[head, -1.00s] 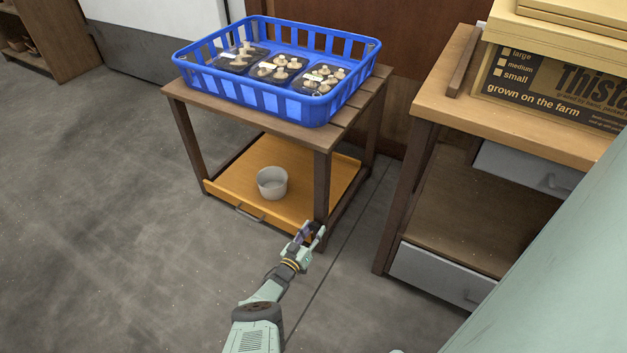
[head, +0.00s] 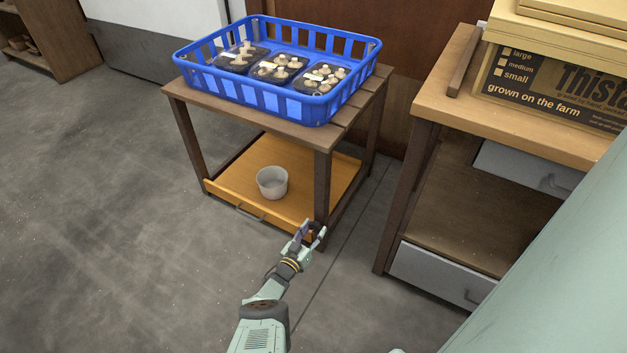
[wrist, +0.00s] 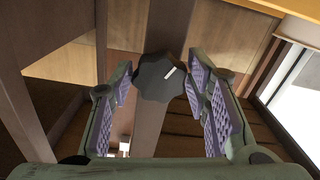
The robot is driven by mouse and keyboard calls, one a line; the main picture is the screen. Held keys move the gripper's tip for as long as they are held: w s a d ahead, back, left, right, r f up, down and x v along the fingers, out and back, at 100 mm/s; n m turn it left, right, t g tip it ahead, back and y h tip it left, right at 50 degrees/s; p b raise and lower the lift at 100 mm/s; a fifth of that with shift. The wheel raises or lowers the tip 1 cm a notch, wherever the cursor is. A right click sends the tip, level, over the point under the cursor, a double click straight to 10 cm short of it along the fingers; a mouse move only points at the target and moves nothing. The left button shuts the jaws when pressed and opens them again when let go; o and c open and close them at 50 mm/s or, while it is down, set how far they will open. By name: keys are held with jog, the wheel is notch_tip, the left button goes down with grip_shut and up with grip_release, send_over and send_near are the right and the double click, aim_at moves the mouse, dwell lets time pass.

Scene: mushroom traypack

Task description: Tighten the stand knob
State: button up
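The stand is a dark wooden table (head: 322,180) with an orange lower shelf. Its dark knob (wrist: 160,77), with a white mark on its face, shows in the wrist view on the stand's leg (wrist: 166,30). In the head view the knob (head: 316,226) is a small dark shape low on the front right leg. My gripper (head: 312,232) is at that leg. I see a gap at the left finger; contact at the right finger is unclear.
A blue crate (head: 247,98) with mushroom trays stands on top of the stand. A grey pot (head: 272,183) sits on the orange shelf (head: 235,194). A wooden workbench (head: 440,103) stands to the right. Open floor lies to the left and in front.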

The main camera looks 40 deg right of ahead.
aim_at(314, 229)
jog(key=o, duration=0.3)
jog(key=shift+a+f, duration=0.1)
jog(key=shift+a, duration=0.05)
jog(key=shift+s+a+f, duration=0.1)
jog(key=shift+s+a, duration=0.05)
jog(key=shift+a, duration=0.55)
jog(key=shift+r+v, duration=0.2)
jog(key=shift+v, duration=0.7)
jog(key=v, duration=0.8)
jog(key=shift+s+a, duration=0.2)
jog(key=shift+s, duration=0.05)
